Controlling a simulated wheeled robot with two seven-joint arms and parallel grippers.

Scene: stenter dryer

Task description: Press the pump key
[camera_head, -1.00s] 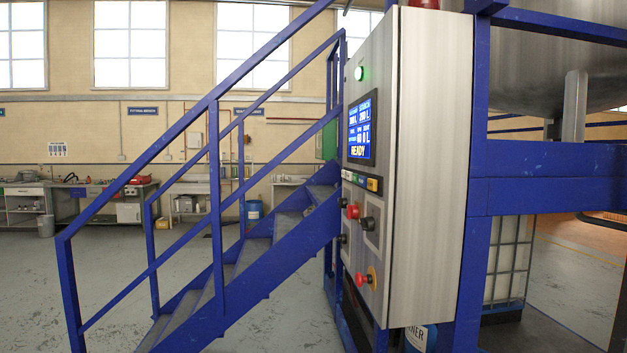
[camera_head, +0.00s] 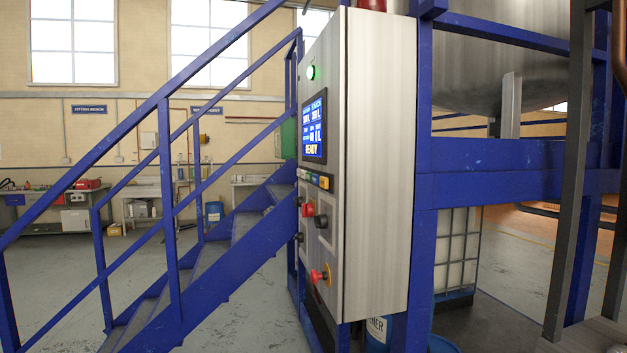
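A tall grey metal control cabinet (camera_head: 375,170) stands near the middle, seen at a steep angle. Its narrow front carries a blue screen (camera_head: 314,126) reading READY and a lit green lamp (camera_head: 311,72) above it. Below the screen is a row of small coloured keys (camera_head: 314,179); their labels are too small to read, so I cannot tell which is the pump key. Red and black knobs (camera_head: 314,214) and a red knob on a yellow base (camera_head: 321,275) sit lower down. Neither of my grippers is in view.
A blue staircase with railings (camera_head: 172,270) stands left of the cabinet. Blue frame beams (camera_head: 510,160) carry a steel tank (camera_head: 495,55) on the right. Dark posts (camera_head: 572,190) stand at the far right. A blue drum (camera_head: 380,332) is behind the cabinet's foot. Open floor lies at lower left.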

